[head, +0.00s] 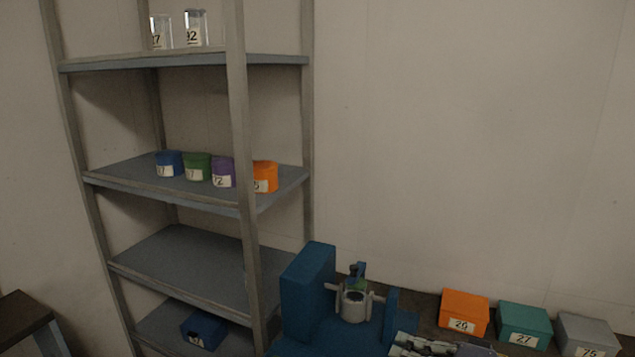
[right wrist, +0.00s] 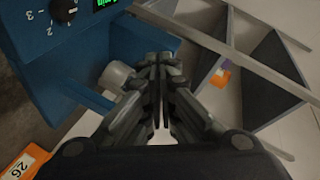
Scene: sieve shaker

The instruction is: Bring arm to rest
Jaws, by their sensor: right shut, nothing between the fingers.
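My right gripper (head: 405,343) shows at the bottom edge of the head view, just in front of the blue sieve shaker (head: 308,290). In the right wrist view the right gripper (right wrist: 158,68) has its fingers together with nothing between them. The shaker's dial panel also shows there at the top left (right wrist: 62,20). A pale metal cylinder (head: 353,306) sits in the shaker's clamp, apart from the fingers as far as I can tell. My left gripper is in neither view.
An orange box (head: 464,308), a teal box (head: 524,320) and a grey box (head: 588,338) stand on the bench at right. A shelf rack (head: 240,150) at left holds several coloured tubs (head: 197,167) and two clear containers (head: 196,28). A blue box (head: 204,330) is low down.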

